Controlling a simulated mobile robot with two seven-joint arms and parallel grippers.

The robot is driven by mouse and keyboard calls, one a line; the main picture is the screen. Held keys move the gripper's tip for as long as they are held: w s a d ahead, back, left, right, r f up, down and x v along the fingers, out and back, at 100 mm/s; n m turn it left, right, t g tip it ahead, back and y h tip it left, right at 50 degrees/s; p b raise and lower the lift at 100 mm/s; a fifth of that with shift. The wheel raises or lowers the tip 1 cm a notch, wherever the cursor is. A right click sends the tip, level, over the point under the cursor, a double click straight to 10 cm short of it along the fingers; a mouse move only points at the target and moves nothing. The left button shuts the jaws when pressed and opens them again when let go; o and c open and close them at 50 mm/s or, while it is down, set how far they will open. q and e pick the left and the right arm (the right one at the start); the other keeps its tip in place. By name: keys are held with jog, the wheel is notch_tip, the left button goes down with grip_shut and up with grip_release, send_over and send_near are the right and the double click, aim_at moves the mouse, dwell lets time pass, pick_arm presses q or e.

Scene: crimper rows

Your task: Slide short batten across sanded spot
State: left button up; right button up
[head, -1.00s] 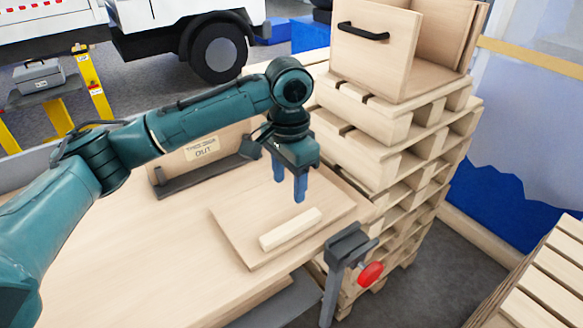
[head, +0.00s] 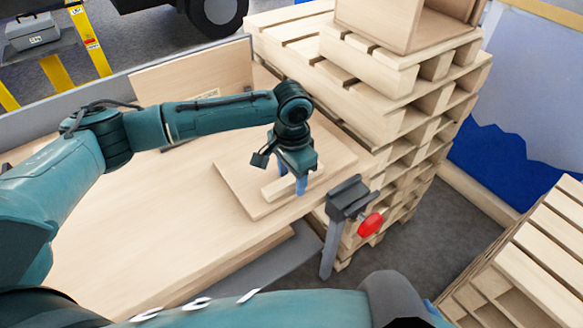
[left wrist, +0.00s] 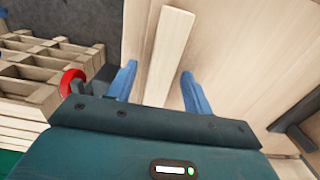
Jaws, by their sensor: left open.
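The short batten (head: 273,190) is a pale wooden strip lying flat on a square wooden board (head: 238,191) on the workbench. My left gripper (head: 292,187) points down over the batten with its blue fingers spread. In the left wrist view the batten (left wrist: 168,45) runs between the two open fingers of the left gripper (left wrist: 158,70), with a gap on either side. Part of the batten is hidden by the gripper in the head view. I cannot make out a sanded spot on the board. My right gripper is not in view.
A grey clamp (head: 346,200) with a red knob (head: 371,224) stands at the bench's right edge. Stacked pallets (head: 400,130) rise close behind and right of the board. The bench top (head: 130,230) left of the board is clear. More slatted wood (head: 545,240) stands at far right.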

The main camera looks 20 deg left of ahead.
aim_at(272, 163)
pick_arm(q)
jog(key=c, duration=1.1)
jog(key=shift+w+a+p, duration=0.35)
jog(key=shift+w+a, duration=0.45)
jog(key=shift+a, duration=0.25)
jog(key=shift+w+a, duration=0.75)
jog(key=shift+a, duration=0.25)
jog(key=shift+w+a+p, duration=0.3)
jog(key=shift+w+a, duration=0.65)
jog(key=shift+a, duration=0.2)
jog(key=shift+w+a, duration=0.6)
jog(key=shift+a, duration=0.2)
jog(key=shift+w+a, duration=0.6)
jog(key=shift+a, duration=0.15)
